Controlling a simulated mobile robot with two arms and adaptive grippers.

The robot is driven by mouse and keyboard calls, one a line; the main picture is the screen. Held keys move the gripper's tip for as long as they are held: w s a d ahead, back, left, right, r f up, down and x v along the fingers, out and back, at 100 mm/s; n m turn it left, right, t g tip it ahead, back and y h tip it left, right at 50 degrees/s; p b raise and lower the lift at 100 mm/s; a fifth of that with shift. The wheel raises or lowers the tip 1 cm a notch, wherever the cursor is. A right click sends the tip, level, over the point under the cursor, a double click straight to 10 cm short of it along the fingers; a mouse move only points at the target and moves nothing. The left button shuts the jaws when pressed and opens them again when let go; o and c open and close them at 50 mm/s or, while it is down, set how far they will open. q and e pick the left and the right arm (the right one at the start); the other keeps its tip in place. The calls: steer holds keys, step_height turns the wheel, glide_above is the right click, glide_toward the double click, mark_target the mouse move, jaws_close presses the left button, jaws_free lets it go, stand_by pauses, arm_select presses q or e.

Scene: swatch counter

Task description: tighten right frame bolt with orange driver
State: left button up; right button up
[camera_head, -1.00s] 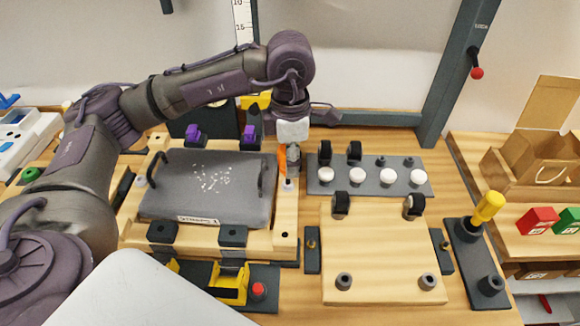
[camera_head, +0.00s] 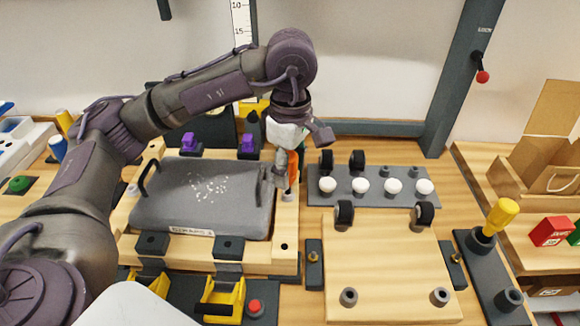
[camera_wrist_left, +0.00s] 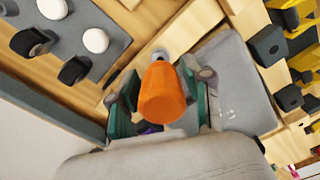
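The orange driver (camera_head: 293,168) stands roughly upright at the right rail of the wooden frame (camera_head: 287,222). My left gripper (camera_head: 287,165) is closed around its handle. In the left wrist view, the orange handle (camera_wrist_left: 162,95) sits between the green-edged fingers (camera_wrist_left: 163,100). A small pale bolt head or driver tip (camera_head: 288,196) shows below the handle on the right rail; I cannot tell whether the tip is seated. A grey plate (camera_head: 210,190) with white specks lies inside the frame. My right gripper is not in view.
A yellow driver (camera_head: 499,214) stands in a dark holder on the right. A grey strip (camera_head: 375,201) with white knobs and a wooden board (camera_head: 390,265) with black wheels lie right of the frame. Yellow clamps (camera_head: 222,292) and a red button (camera_head: 254,306) are in front.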

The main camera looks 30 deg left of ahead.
arm_select(q)
steer(key=n, duration=0.2)
steer(key=shift+n, duration=0.4)
steer(key=n, duration=0.3)
steer(key=shift+w+a, duration=0.1)
steer(key=shift+w, duration=0.05)
steer(key=n, duration=0.7)
steer(key=shift+w+a, duration=0.1)
steer(key=shift+n, duration=1.1)
